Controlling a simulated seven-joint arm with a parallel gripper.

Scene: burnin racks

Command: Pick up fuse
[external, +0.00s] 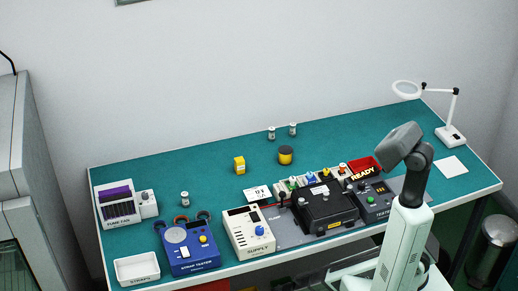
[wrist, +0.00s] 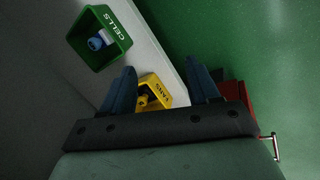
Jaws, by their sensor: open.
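No fuse can be identified for sure. Small pale cylinders with dark marks stand on the green table: one at the back (external: 271,133), another beside it (external: 293,129), and one at the left (external: 185,199). They are too small to name. My gripper (wrist: 162,88) is open and empty in the wrist view, its two dark blue fingers apart. A yellow bin marked FANS (wrist: 155,92) shows beyond and between the fingers. In the external view my arm is raised at the right, and its fingers cannot be made out.
A black box (external: 325,207), supply unit (external: 248,232), strap tester (external: 190,247), white STRAPS tray (external: 137,268) and another labelled unit (external: 120,206) line the front and left. A lamp (external: 450,135) stands right. The table's back is mostly clear.

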